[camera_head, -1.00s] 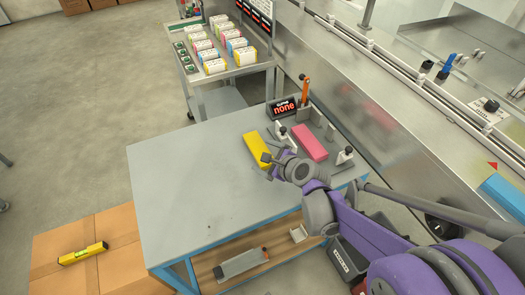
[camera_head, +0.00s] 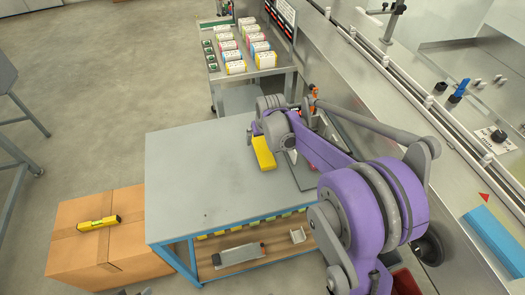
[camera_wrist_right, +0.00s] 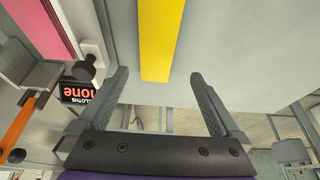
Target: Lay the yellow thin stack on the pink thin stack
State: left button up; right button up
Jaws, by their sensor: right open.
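The yellow thin stack (camera_head: 264,153) lies flat on the grey table, left of my right arm in the head view. In the right wrist view the yellow stack (camera_wrist_right: 160,40) reaches down from the top edge, its near end between the fingertips. My right gripper (camera_wrist_right: 157,80) is open and empty, with one finger to each side of the stack's line; I cannot tell its height above it. The pink thin stack (camera_wrist_right: 32,28) shows at the upper left of the wrist view, beside the yellow one. In the head view my arm hides most of it.
The left and front of the table (camera_head: 195,180) are bare. A small display (camera_wrist_right: 78,92) and an orange post (camera_wrist_right: 18,128) stand near the pink stack. A cart (camera_head: 265,72) with several packs stands behind; a steel machine (camera_head: 400,110) runs along the right.

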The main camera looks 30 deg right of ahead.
aim_at(262, 146)
jog(key=x, duration=0.7)
jog(key=shift+d+f, duration=0.2)
jog(key=shift+d, duration=0.2)
jog(key=shift+r, duration=0.1)
jog(key=c, duration=1.5)
